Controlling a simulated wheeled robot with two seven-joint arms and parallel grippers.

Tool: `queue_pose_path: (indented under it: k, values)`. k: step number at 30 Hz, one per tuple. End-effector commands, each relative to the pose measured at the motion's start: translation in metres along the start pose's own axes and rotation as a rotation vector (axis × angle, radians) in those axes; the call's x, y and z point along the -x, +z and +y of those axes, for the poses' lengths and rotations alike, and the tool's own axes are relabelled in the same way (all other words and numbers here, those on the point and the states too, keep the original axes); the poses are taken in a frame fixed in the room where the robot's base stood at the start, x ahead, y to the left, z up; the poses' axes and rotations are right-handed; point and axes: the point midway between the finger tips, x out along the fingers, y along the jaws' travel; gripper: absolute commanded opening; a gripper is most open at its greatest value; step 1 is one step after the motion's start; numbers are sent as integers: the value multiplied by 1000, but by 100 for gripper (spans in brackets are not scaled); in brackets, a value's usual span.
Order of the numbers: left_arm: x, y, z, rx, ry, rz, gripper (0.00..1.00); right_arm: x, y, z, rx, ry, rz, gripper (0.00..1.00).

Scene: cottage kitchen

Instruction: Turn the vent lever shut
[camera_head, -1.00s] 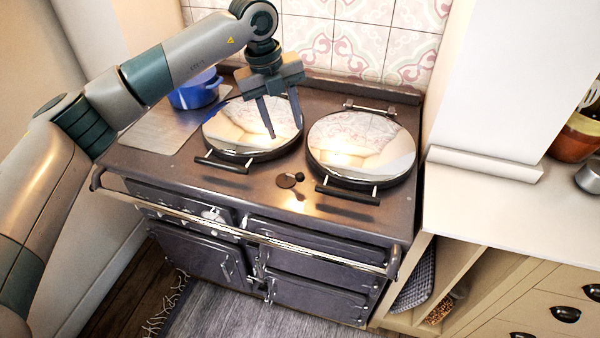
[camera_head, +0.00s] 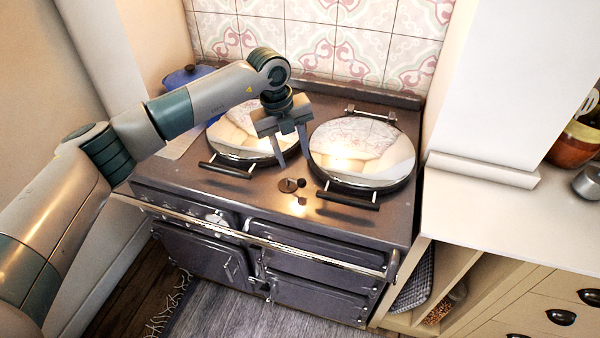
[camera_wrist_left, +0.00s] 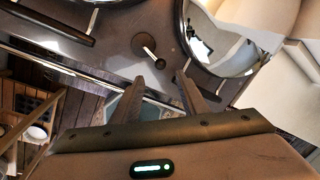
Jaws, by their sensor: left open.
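The vent lever (camera_head: 289,185) is a small dark round plate with a short arm and a black knob, on the stove top in front of the gap between the two round lids. Its knob points to the right in the head view. In the left wrist view the lever (camera_wrist_left: 145,43) lies just beyond the fingers, its knob (camera_wrist_left: 160,63) toward them. My left gripper (camera_head: 294,161) is open and empty, pointing down above the stove, slightly behind the lever in the head view. In the left wrist view its fingers (camera_wrist_left: 159,80) look apart from the knob. My right gripper is not in view.
Two shiny round lids, the left one (camera_head: 228,140) and the right one (camera_head: 362,152), have front handles. A rail (camera_head: 300,250) runs along the stove's front. A blue pot (camera_head: 188,76) stands at the back left, partly behind my arm. A pale counter (camera_head: 500,218) is right.

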Motion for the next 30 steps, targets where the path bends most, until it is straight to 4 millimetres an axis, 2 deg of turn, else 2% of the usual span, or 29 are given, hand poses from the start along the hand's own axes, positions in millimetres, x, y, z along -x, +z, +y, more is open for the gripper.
queue_pose_path:
  k: [1,6,15,21,30]
  values:
    - [-6,-1,-1,1,1,4,40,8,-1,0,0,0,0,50]
    - [-37,-1,-1,0,1,3,40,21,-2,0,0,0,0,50]
    - [-83,0,-1,1,0,2,40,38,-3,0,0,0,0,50]
    - [-97,0,-1,-1,-1,0,40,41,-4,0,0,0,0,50]
    - [-99,0,0,-1,-1,-1,40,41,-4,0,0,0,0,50]
